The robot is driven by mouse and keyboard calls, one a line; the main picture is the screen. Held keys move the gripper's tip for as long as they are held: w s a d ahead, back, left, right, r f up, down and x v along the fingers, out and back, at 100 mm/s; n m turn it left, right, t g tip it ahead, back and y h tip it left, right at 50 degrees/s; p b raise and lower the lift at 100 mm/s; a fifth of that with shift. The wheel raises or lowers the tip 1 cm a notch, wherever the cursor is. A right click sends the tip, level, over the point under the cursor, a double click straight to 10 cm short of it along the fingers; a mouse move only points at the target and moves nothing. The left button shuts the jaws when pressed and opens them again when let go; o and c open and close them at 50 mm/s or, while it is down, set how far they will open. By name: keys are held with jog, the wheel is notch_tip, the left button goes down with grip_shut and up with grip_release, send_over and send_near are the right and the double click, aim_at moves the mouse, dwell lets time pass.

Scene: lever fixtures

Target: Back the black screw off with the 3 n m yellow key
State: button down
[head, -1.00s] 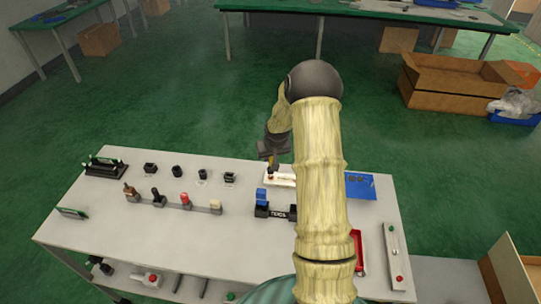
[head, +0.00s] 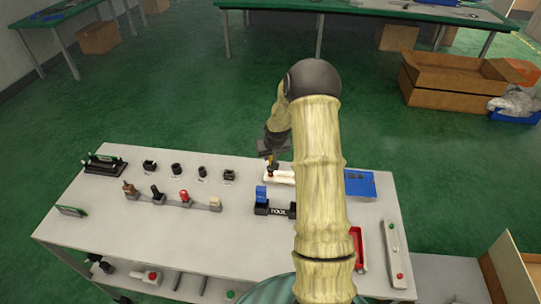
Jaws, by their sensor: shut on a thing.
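My gripper (head: 272,150) is at the back of the table, pointing down, shut on a small yellow key (head: 271,162). The key stands upright over the left end of a white plate (head: 281,178). A dark spot under the key's lower end looks like the black screw (head: 270,172). I cannot tell whether the key is seated on it or just above it. My arm hides the right part of the plate. A black tool holder (head: 263,209) marked "TOOL" stands in front, with a blue block (head: 261,193) at its left end.
Left on the grey table (head: 130,235) are several lever fixtures (head: 158,195) and small black holders (head: 176,170). On the right are a blue panel (head: 360,184), a red tray (head: 358,250) and a strip with buttons (head: 394,255). The table's front left is mostly clear.

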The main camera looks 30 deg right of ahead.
jog(key=shift+f+b, duration=0.9)
jog(key=shift+f, duration=0.3)
dwell(0.3)
jog(key=n+y, duration=0.1)
jog(key=n, duration=0.1)
jog(key=shift+d+r+n, duration=0.1)
jog(key=shift+d+n, duration=0.05)
jog(key=shift+n, duration=0.15)
jog(key=n+y, duration=0.1)
jog(key=n, duration=0.2)
jog(key=n+y, duration=0.1)
jog(key=n, duration=0.1)
jog(key=n+g+y, duration=0.1)
jog(key=n, duration=0.2)
jog(key=shift+n, duration=0.3)
jog(key=n+g, duration=0.1)
jog(key=n, duration=0.2)
jog(key=n+g+y, duration=0.1)
jog(key=n, duration=0.2)
jog(key=shift+w+g, duration=0.1)
jog(key=shift+g, duration=0.2)
jog(key=n+g, duration=0.1)
jog(key=n, duration=0.2)
jog(key=n+g, duration=0.1)
jog(key=n, duration=0.1)
jog(key=shift+n, duration=0.4)
jog(key=shift+r, duration=0.1)
